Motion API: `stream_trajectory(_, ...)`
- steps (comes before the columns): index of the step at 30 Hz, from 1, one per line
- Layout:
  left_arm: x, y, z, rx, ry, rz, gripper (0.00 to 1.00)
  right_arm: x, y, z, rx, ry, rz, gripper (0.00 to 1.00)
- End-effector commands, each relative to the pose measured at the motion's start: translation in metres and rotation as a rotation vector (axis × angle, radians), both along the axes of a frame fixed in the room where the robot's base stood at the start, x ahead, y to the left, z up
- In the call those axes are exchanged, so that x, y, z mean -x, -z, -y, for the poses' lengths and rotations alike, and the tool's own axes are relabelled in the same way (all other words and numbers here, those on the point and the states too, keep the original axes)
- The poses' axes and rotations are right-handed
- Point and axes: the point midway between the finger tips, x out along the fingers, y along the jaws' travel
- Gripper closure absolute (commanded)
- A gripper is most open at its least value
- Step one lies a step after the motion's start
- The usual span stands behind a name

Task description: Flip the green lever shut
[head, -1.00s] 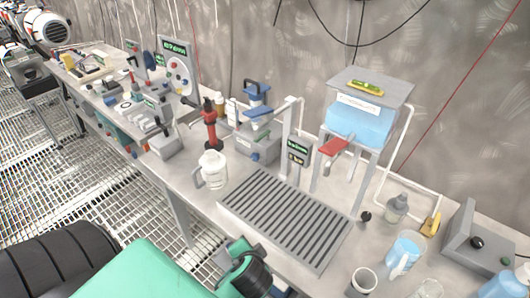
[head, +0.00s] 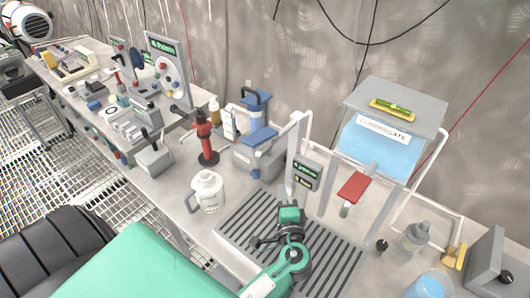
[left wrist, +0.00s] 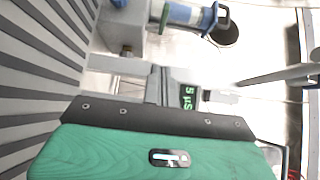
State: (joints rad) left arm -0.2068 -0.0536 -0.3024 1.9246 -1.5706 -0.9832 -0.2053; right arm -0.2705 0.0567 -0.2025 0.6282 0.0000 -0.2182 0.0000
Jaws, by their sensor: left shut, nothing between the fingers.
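I cannot pick out a clear green lever in either view. A green piece on a yellow base (head: 394,106) lies on top of the condensate tank, too small to identify. A red lever-like handle (head: 354,187) juts out below the tank front, and a blue one (head: 261,138) sits on the grey unit further left. My left gripper (head: 289,214) is shut and empty over the slatted drain tray (head: 338,262), in front of the small display post (head: 303,172). Its fingertips are hard to make out.
A white jug (head: 207,192) and a red stand (head: 207,142) are left of the tray. A grey bottle (head: 415,237), a yellow fitting (head: 454,256) and a blue-filled beaker (head: 430,286) crowd the right. The tank (head: 381,150) stands behind the tray.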

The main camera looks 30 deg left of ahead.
Motion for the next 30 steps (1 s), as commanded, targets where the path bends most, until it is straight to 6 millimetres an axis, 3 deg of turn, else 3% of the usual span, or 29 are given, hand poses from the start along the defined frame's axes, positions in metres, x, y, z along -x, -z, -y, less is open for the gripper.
stream_trajectory(9, -0.001, 0.000, -0.001, 0.000, 0.000, 0.000, 1.00, 0.053, 0.002, 0.037, 0.042, -0.006, -0.067, 0.48)
stream_trajectory(14, -0.010, -0.003, -0.009, -0.001, -0.002, 0.001, 1.00, 0.046, -0.005, 0.036, 0.040, -0.005, -0.058, 0.48)
stream_trajectory(21, -0.047, -0.005, -0.040, -0.003, -0.002, 0.001, 1.00, 0.021, -0.025, 0.017, 0.019, -0.001, -0.024, 0.48)
stream_trajectory(27, -0.078, -0.004, -0.068, -0.001, -0.002, 0.000, 1.00, 0.024, -0.039, 0.012, 0.014, -0.002, -0.029, 0.48)
stream_trajectory(30, -0.078, -0.004, -0.084, -0.002, -0.001, -0.003, 1.00, 0.030, -0.048, 0.015, 0.016, -0.003, -0.036, 0.48)
